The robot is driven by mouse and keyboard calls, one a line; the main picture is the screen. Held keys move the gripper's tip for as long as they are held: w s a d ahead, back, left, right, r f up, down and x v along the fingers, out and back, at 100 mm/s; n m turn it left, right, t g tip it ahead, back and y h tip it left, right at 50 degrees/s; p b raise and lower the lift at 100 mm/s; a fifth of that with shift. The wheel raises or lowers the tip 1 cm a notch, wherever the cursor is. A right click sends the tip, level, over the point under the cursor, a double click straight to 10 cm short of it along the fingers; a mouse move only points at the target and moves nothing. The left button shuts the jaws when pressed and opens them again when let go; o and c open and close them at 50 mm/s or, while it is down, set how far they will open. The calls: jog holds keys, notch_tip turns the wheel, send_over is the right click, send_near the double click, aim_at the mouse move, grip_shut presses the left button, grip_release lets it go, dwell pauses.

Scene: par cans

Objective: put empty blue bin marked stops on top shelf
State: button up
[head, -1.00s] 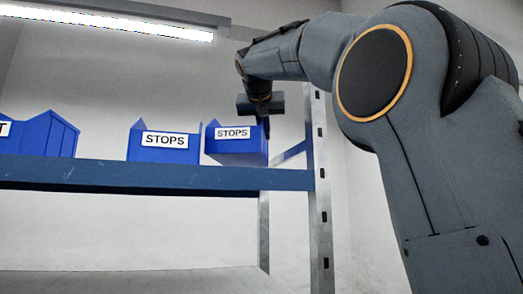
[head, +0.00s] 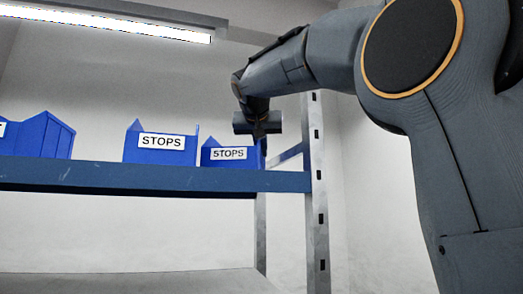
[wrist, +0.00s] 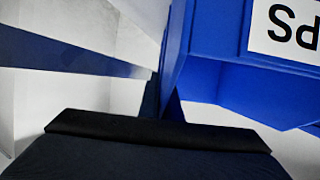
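A blue bin with a white STOPS label (head: 213,161) is at the right end of the top shelf (head: 150,178), behind its blue front beam. It looks about level. The beam hides its base, so I cannot tell whether it rests on the shelf. My gripper (head: 263,145) points down at the bin's right side and appears shut on its wall; the fingertips are mostly hidden. In the wrist view the blue bin (wrist: 215,75) fills the right side with its label upside down. The inside of the bin is not visible.
Another blue STOPS bin (head: 160,155) stands close on the left, with a narrow gap. A further blue bin (head: 45,137) is at the far left. A metal upright (head: 317,200) stands just right of the held bin. A ceiling lamp (head: 110,22) is above.

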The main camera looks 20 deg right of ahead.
jog(key=o, duration=0.4)
jog(key=shift+c, duration=0.2)
jog(key=shift+r, duration=0.25)
jog(key=b+v, duration=0.3)
jog(key=v, duration=0.9)
jog(key=shift+a, duration=0.1)
jog(key=shift+f, duration=0.1)
